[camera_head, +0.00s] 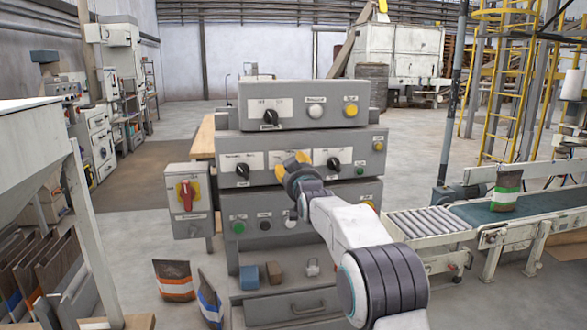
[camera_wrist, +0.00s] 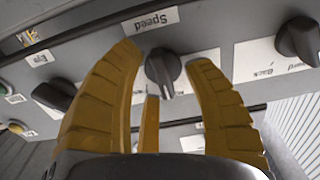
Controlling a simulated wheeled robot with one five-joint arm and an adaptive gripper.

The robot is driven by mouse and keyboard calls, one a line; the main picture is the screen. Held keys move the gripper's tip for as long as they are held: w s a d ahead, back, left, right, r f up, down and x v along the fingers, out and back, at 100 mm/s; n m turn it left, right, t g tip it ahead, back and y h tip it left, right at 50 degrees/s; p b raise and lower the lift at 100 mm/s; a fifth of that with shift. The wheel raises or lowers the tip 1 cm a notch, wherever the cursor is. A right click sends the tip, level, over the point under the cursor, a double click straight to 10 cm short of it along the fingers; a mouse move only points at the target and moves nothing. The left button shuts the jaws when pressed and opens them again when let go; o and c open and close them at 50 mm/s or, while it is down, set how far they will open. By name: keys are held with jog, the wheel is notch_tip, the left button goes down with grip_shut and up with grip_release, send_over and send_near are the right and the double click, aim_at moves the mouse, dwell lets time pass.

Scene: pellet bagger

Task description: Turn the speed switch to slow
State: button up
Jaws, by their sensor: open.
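The speed switch (camera_wrist: 163,71) is a dark rotary knob under a "Speed" label (camera_wrist: 150,20) in the wrist view. Its grip bar runs roughly up and down in that picture, with a small pale mark near its lower end. My gripper (camera_head: 292,165) has yellow fingers and reaches the middle row of the grey control panel (camera_head: 226,143). In the wrist view my open gripper (camera_wrist: 162,58) has a finger on each side of the knob, with visible gaps. In the head view my gripper hides the speed switch.
Similar dark knobs sit on either side, left (camera_head: 243,170) and right (camera_head: 333,164). A red-handled switch box (camera_head: 189,199) stands left of the panel. A roller conveyor (camera_head: 430,222) is at the right. Bags stand on the floor at lower left.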

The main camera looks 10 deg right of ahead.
jog(key=shift+o, duration=0.2)
grip_shut()
jog(key=shift+n+b, duration=0.3)
jog(key=shift+b, duration=0.3)
jog(key=shift+f+n+b, duration=0.1)
jog(key=shift+n+b, duration=0.5)
jog(key=shift+b, duration=0.25)
jog(key=shift+n+b, duration=0.55)
jog(key=shift+n, duration=0.25)
jog(key=n, duration=0.2)
jog(key=shift+a+r+n, duration=0.1)
jog(key=shift+r+n, duration=0.15)
jog(key=shift+n, duration=0.05)
jog(key=shift+a+n, duration=0.1)
jog(key=shift+n, duration=1.8)
jog(key=shift+r, duration=0.1)
